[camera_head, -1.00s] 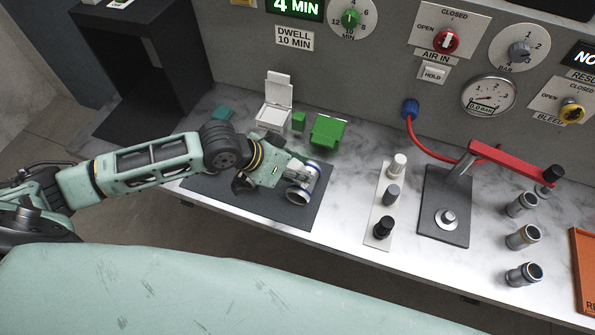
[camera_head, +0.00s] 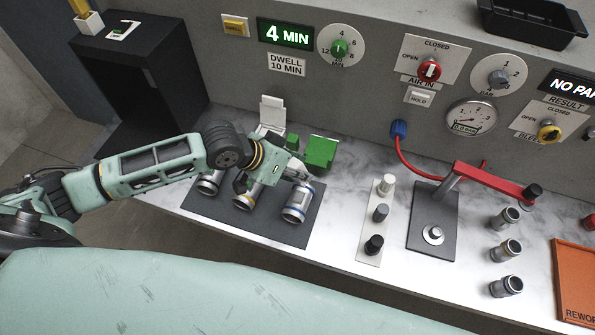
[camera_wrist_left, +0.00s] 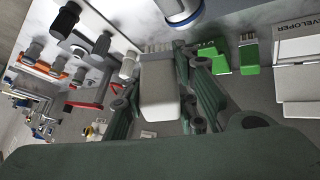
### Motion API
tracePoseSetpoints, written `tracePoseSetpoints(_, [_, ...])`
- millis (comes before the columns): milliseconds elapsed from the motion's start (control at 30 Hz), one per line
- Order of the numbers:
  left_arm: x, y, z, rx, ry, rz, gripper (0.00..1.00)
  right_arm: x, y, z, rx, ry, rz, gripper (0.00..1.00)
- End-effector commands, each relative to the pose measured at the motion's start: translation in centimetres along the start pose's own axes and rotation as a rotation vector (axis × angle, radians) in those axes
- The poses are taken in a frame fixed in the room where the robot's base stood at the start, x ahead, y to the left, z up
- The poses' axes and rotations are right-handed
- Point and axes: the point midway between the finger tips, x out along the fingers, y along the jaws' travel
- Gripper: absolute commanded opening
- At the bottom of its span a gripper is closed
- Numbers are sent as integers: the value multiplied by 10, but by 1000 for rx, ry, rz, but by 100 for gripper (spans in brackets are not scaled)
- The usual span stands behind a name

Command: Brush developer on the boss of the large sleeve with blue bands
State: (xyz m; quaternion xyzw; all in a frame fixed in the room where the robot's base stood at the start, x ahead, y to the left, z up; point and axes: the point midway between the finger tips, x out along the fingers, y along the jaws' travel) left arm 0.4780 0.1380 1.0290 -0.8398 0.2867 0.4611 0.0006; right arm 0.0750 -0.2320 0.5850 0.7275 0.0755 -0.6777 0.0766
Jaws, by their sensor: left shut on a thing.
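The large sleeve with blue bands (camera_head: 298,203) stands at the right end of the dark mat (camera_head: 222,214). Its banded end also shows at the top of the left wrist view (camera_wrist_left: 182,10). My left gripper (camera_head: 290,168) is above and behind this sleeve. In the left wrist view my left gripper (camera_wrist_left: 160,88) is shut on a pale brush (camera_wrist_left: 158,100), whose bristles point towards the sleeve. I cannot tell whether they touch it; the boss is not clear. The white developer box (camera_head: 271,118), with its lid up, stands behind the mat. My right gripper is not in view.
A yellow-banded sleeve (camera_head: 246,198) and another sleeve (camera_head: 209,184) stand on the same mat. A strip with several plugs (camera_head: 369,247), a red-armed clamp (camera_head: 490,180) and smaller sleeves (camera_head: 505,250) are to the right.

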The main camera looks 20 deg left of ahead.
Motion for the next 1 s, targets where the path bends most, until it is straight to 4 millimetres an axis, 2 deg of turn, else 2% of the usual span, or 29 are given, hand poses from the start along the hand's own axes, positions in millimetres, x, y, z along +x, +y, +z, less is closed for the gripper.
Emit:
tracePoseSetpoints(233, [-12,0,-14,-2,3,-3,1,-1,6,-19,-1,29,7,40])
tracePoseSetpoints(1000, [-12,0,-15,-3,3,-4,1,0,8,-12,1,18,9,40])
